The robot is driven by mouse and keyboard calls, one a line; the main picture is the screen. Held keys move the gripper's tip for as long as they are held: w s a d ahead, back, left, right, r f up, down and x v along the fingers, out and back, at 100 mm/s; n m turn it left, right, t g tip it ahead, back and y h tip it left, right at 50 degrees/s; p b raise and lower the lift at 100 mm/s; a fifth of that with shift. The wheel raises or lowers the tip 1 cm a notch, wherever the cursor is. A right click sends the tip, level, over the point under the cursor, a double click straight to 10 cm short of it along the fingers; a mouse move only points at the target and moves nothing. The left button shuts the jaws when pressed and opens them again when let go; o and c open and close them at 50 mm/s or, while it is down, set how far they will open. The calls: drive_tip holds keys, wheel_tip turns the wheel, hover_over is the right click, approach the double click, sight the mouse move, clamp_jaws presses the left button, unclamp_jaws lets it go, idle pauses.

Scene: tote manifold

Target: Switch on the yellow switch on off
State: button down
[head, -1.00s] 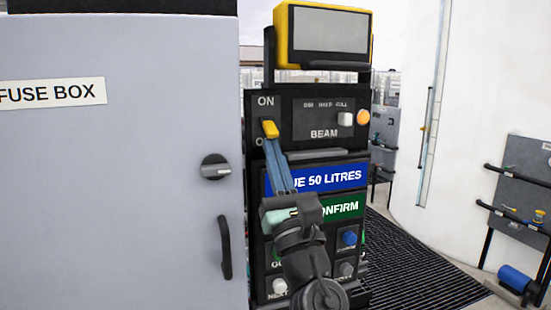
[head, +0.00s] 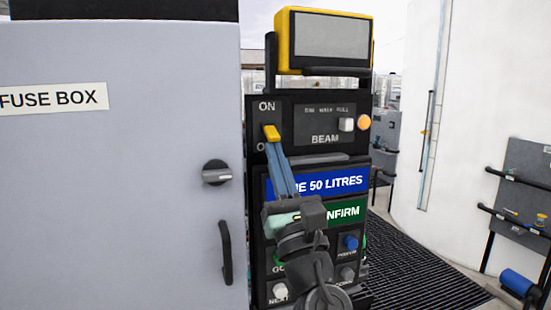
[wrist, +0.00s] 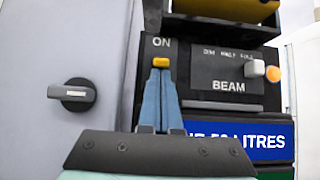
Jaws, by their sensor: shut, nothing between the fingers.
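The yellow switch (head: 271,132) is on the black control panel, below the ON label and just above a partly hidden label that begins with O. It also shows in the wrist view (wrist: 160,62), right above the fingertips. My gripper (head: 274,146) is shut and empty, its two blue fingers together and pointing up at the switch. The fingertips (wrist: 161,75) are at the lower edge of the switch; I cannot tell whether they touch it. The fingers hide the panel below the switch.
The grey fuse box (head: 120,180) with a dark knob (head: 216,173) and handle (head: 226,252) stands close on the left. The BEAM panel (head: 322,122) has a white knob and an orange light to the right. A yellow-framed display (head: 325,38) sits above.

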drive_tip(key=shift+s+r, duration=0.1)
drive_tip(key=shift+r, duration=0.05)
drive_tip(key=shift+s+d+r+p, duration=0.15)
drive_tip(key=shift+s+r+p, duration=0.25)
drive_tip(key=shift+r, duration=0.15)
drive_tip(key=shift+s+d+r+p, duration=0.1)
drive_tip(key=shift+s+r+p, duration=0.2)
drive_tip(key=shift+r, duration=0.25)
